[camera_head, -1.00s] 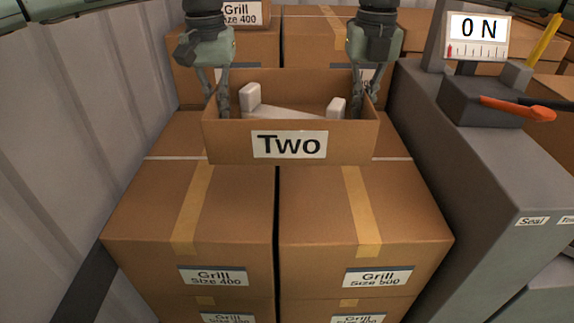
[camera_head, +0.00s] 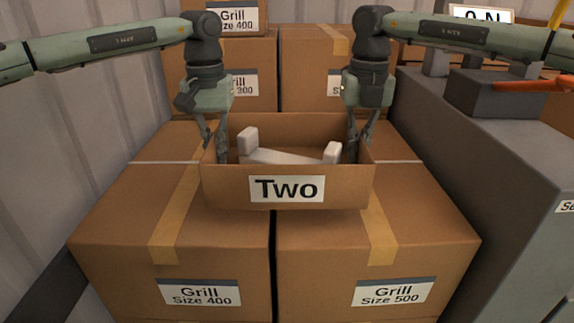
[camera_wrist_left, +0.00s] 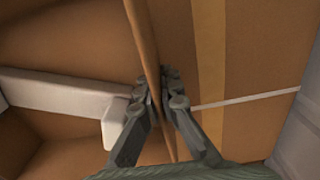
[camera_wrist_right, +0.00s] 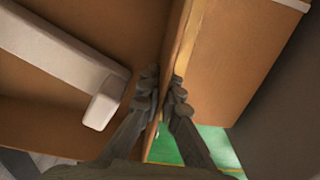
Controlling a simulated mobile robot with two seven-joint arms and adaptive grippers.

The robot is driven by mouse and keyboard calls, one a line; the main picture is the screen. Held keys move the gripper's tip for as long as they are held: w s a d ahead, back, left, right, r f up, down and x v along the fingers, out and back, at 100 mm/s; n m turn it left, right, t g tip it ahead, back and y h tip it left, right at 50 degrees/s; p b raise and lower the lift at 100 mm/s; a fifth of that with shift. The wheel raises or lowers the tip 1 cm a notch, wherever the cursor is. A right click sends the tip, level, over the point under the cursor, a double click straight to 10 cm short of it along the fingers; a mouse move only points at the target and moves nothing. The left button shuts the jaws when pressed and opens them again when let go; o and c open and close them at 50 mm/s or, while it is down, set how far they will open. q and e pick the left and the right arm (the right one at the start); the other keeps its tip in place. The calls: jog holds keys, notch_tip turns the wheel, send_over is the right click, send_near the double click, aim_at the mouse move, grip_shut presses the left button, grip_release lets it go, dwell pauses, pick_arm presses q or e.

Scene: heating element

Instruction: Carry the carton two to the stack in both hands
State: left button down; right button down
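The open carton labelled Two (camera_head: 287,195) shows in the middle of the head view, level, over the stack of Grill cartons (camera_head: 120,235). A white part with two raised ends (camera_head: 290,157) lies inside it. My left gripper (camera_head: 218,150) is shut on the carton's left wall (camera_wrist_left: 145,40). My right gripper (camera_head: 354,152) is shut on its right wall (camera_wrist_right: 180,50). Both wrist views show a wall between the fingertips. The carton hides the middle of the stack's top, and I cannot tell whether its bottom touches the stack.
More Grill cartons (camera_head: 255,80) stand behind. A grey bench (camera_head: 480,170) with a dark grey device (camera_head: 495,95) and an orange-handled tool (camera_head: 535,85) stands close on the right. A corrugated wall (camera_head: 60,130) is on the left. The front stack tops are clear.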

pick_arm(q)
jog(key=shift+a+f, duration=0.15)
pick_arm(e)
jog(key=shift+d+f, duration=0.15)
jog(key=shift+f, duration=0.05)
